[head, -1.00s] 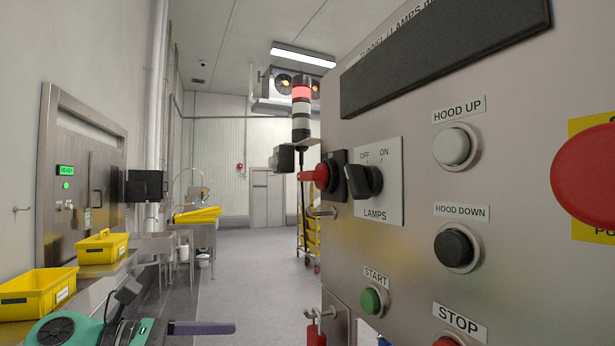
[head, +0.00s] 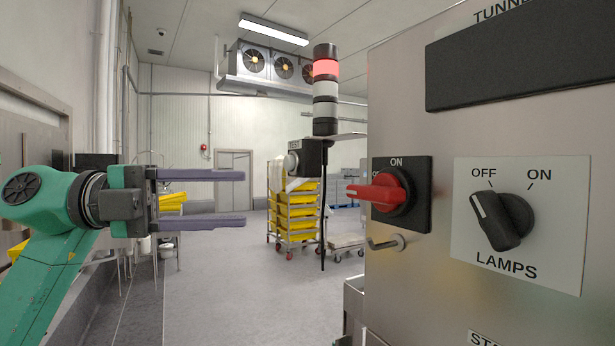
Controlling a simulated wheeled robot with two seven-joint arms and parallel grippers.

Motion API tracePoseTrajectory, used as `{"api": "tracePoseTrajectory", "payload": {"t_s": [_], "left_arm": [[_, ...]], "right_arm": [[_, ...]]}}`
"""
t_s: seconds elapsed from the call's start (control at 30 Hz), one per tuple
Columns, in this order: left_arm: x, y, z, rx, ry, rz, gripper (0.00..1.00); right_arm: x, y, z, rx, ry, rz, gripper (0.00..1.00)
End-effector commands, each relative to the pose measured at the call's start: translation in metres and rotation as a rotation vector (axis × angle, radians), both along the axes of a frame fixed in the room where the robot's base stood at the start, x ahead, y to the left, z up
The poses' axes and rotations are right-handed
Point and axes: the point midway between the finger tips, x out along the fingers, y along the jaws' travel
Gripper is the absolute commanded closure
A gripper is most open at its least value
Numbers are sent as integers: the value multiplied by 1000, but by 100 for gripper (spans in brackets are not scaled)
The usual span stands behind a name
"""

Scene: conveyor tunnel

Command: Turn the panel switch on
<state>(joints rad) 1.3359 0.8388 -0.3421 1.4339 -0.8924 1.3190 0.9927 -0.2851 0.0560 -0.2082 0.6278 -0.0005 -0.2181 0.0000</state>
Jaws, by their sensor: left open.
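The steel control panel (head: 440,270) fills the right of the head view. On it a red rotary handle (head: 382,193) sits on a black plate with ON at the top; the handle lies level, pointing left. To its right is a black LAMPS knob (head: 502,222) on a white plate marked OFF and ON; its white line points up-left toward OFF. My left gripper (head: 244,198) is open and empty, its two long fingers pointing right, one above the other. In the picture it is left of the red handle, with a visible gap. My right gripper is not in view.
A stack light (head: 326,90), lit red, and a small TEST box (head: 305,158) stand left of the panel. A steel latch (head: 386,243) juts out below the red handle. A trolley of yellow crates (head: 294,218) stands behind.

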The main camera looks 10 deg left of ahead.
Motion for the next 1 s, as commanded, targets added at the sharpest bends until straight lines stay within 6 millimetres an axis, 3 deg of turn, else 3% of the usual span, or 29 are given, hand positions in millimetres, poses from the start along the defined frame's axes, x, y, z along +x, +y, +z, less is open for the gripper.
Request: {"api": "tracePoseTrajectory", "payload": {"t_s": [0.17,0.3,0.63,0.8,1.0], "left_arm": [[1,-17,5,-3,37,-10,48],[8,-49,6,-3,36,-11,48],[27,-128,8,-5,35,-8,48],[31,-143,5,-6,33,-6,48],[31,-144,4,-6,33,-5,48]], "right_arm": [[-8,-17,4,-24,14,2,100],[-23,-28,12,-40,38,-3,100],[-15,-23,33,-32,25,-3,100],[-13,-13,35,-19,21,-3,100],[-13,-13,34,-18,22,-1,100]]}}
